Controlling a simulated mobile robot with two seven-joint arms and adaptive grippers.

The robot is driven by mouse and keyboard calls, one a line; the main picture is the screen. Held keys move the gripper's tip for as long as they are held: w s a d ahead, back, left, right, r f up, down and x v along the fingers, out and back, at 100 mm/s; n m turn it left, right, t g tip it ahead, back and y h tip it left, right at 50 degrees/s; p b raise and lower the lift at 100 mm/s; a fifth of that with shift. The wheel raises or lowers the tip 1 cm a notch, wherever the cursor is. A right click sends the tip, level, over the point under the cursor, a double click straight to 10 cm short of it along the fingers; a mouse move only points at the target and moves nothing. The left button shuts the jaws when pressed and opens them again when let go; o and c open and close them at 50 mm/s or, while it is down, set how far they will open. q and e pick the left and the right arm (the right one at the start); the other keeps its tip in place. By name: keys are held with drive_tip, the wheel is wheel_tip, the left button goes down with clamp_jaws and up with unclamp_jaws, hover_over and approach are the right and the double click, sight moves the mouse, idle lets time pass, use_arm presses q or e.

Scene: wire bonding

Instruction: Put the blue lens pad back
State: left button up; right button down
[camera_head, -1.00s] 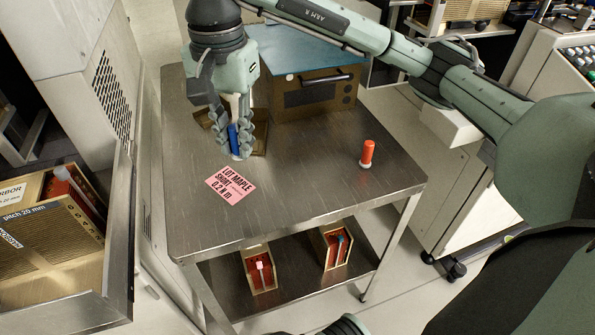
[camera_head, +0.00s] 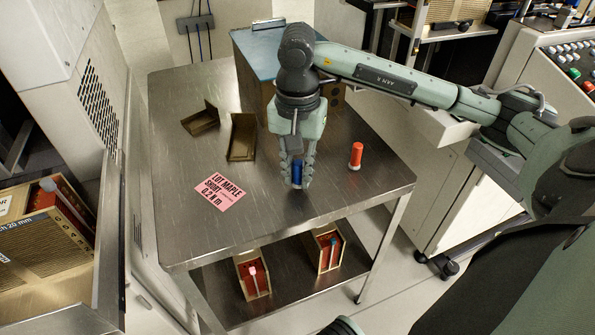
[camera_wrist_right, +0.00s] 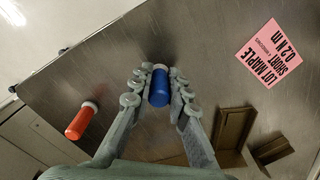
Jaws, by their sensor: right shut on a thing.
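The blue lens pad (camera_head: 296,172) is a small blue cylinder with a pale end. My right gripper (camera_head: 296,180) is shut on it and holds it upright over the steel table, to the left of the orange cylinder. In the right wrist view the blue lens pad (camera_wrist_right: 159,88) sits between the two fingers of my right gripper (camera_wrist_right: 160,80). Whether its lower end touches the table cannot be told. My left gripper is not in view.
An orange cylinder (camera_head: 356,155) stands on the table (camera_head: 250,220). A pink label (camera_head: 220,192) lies at the left. Two brown open trays, one tilted (camera_head: 200,119) and one flat (camera_head: 242,137), lie behind it. A blue-topped box (camera_head: 258,55) stands at the back.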

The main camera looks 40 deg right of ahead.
sight(297, 163)
drive_tip(key=shift+f, duration=0.3)
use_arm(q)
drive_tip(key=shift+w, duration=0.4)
use_arm(e)
drive_tip(key=shift+f, duration=0.1)
drive_tip(key=c, duration=1.5)
unclamp_jaws()
drive_tip(key=shift+o, duration=0.2)
drive_tip(key=shift+r, duration=0.2)
wheel_tip(297, 163, up, 4)
drive_tip(key=shift+w+r, duration=0.1)
drive_tip(key=shift+r, duration=0.05)
wheel_tip(297, 163, up, 5)
drive_tip(key=shift+r, duration=1.05)
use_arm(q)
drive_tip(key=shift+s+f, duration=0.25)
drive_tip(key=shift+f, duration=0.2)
use_arm(e)
drive_tip(key=shift+r, duration=0.25)
